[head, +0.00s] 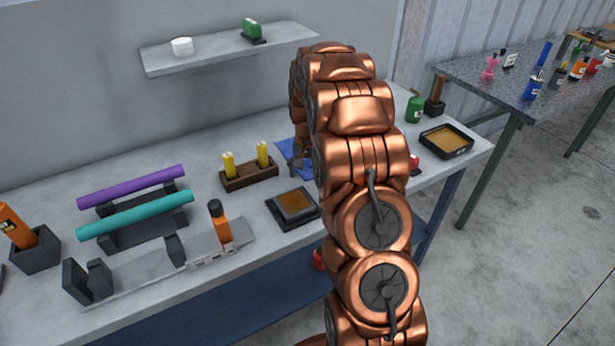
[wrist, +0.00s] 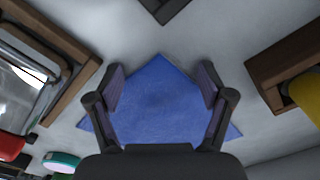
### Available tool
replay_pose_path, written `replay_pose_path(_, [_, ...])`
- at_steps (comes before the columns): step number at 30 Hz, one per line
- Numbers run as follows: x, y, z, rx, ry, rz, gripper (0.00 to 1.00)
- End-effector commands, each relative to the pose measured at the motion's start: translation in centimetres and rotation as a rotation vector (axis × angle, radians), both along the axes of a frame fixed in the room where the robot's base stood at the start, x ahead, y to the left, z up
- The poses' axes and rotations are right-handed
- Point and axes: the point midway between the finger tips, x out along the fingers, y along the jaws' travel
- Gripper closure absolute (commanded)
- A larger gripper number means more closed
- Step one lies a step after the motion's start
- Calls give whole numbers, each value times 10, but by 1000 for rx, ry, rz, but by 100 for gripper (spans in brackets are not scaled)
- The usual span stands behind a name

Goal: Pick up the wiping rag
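The wiping rag (wrist: 158,95) is a flat blue cloth on the grey workbench. In the head view its left part (head: 288,146) shows, and my copper arm hides the rest. My gripper (wrist: 161,78) is open above the rag in the wrist view, with one finger on each side and blue cloth showing between them. The fingers look empty, and I cannot tell whether they touch the cloth. In the head view a dark part of my gripper (head: 297,166) shows beside the arm, over the rag's near edge.
A wooden holder (head: 249,178) with two yellow items stands left of the rag. A black tray (head: 293,224) lies in front. In the wrist view a wooden-framed item (wrist: 62,72) is at left and a brown holder (wrist: 268,72) at right. A shelf (head: 215,55) hangs above.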

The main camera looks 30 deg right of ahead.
Motion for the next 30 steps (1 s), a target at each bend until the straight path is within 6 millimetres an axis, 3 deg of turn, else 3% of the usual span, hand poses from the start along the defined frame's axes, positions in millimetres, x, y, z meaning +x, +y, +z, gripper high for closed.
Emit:
replay_pose_path(16, [-2,0,-3,3,6,0,55])
replay_pose_path(24, [-3,0,1,2,9,-1,56])
replay_pose_path(26, [-2,-1,9,1,7,0,70])
replay_pose_path(27, [-1,-1,16,0,4,0,85])
replay_pose_path(30, [-1,0,33,0,3,0,97])
